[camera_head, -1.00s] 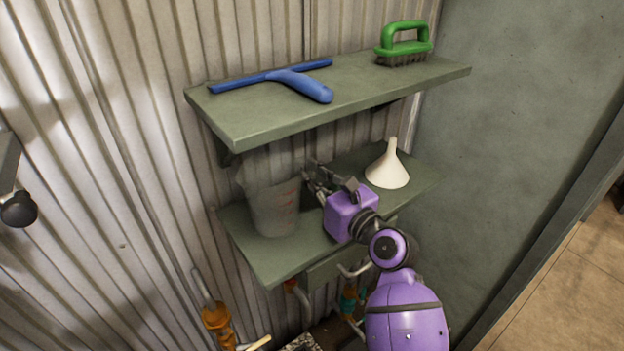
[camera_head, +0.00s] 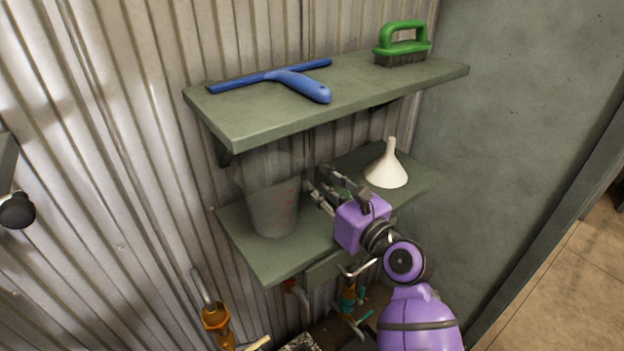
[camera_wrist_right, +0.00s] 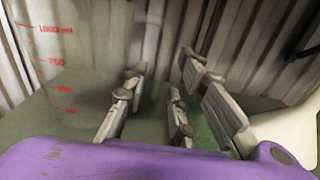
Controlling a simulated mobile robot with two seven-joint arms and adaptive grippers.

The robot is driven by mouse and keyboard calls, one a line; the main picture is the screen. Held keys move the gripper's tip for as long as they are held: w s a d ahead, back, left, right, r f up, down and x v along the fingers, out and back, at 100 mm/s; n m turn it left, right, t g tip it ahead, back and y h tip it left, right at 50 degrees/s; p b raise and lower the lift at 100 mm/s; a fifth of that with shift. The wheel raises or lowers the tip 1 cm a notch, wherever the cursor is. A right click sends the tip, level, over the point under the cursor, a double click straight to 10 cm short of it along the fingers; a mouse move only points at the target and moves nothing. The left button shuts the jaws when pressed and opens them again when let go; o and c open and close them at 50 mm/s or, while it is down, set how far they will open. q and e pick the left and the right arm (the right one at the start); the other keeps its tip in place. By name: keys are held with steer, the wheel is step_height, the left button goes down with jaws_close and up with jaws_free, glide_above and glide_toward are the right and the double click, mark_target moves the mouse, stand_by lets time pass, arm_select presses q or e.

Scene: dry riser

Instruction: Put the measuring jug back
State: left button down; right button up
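The clear measuring jug (camera_head: 272,208) with red markings stands upright on the left part of the lower green shelf (camera_head: 275,262). It also shows at the left of the right wrist view (camera_wrist_right: 60,60), where its scale is readable. My right gripper (camera_head: 322,186) is just right of the jug, apart from it, above the lower shelf. Its fingers (camera_wrist_right: 155,105) are spread with nothing held between them. My left gripper is not in view.
A white funnel (camera_head: 386,168) stands on the lower shelf right of my gripper. The upper shelf (camera_head: 240,125) overhangs the jug and holds a blue squeegee (camera_head: 300,85) and a green brush (camera_head: 402,45). Orange-handled tools (camera_head: 216,318) are below.

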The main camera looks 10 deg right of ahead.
steer(key=v, duration=0.8)
steer(key=shift+s+d, duration=0.15)
steer(key=shift+s, duration=0.1)
